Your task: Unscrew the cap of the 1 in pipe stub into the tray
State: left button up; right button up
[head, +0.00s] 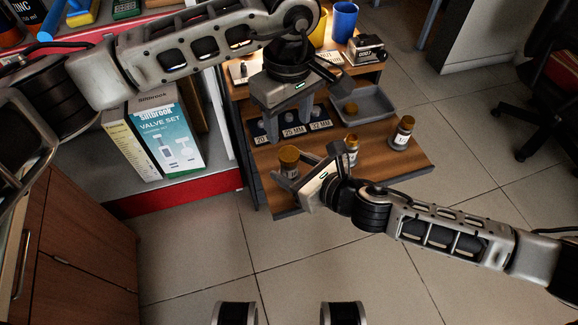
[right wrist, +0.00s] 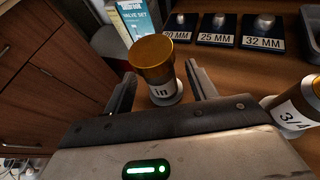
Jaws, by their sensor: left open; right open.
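The 1 in pipe stub (right wrist: 162,90) stands upright with a brass-coloured cap (right wrist: 152,50) on top; part of its label reads "In". In the head view its cap (head: 289,154) is at the front left of the wooden bench. My right gripper (head: 297,172) is open, its fingers either side of the stub, with gaps showing in the right wrist view (right wrist: 160,78). My left gripper (head: 290,124) is open and empty, pointing down over the size plates behind the stub. The grey tray (head: 378,97) at the back right holds a small brass-coloured piece (head: 351,109).
A 3/4 stub (right wrist: 297,108) stands right of the 1 in stub. Another capped stub (head: 402,133) stands farther right. Plates marked 20, 25 and 32 MM (right wrist: 264,42) lie behind. A valve set box (head: 172,135) is on the left shelf. The bench's front right is clear.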

aim_at(289, 153)
jog(key=shift+x, duration=0.75)
grip_shut()
pick_arm(q)
jog(key=m, duration=0.6)
jog(key=shift+m, duration=0.3)
jog(key=m, duration=0.6)
jog(key=shift+f+m, duration=0.1)
jog(key=shift+m, duration=0.3)
jog(key=shift+f, duration=3.9)
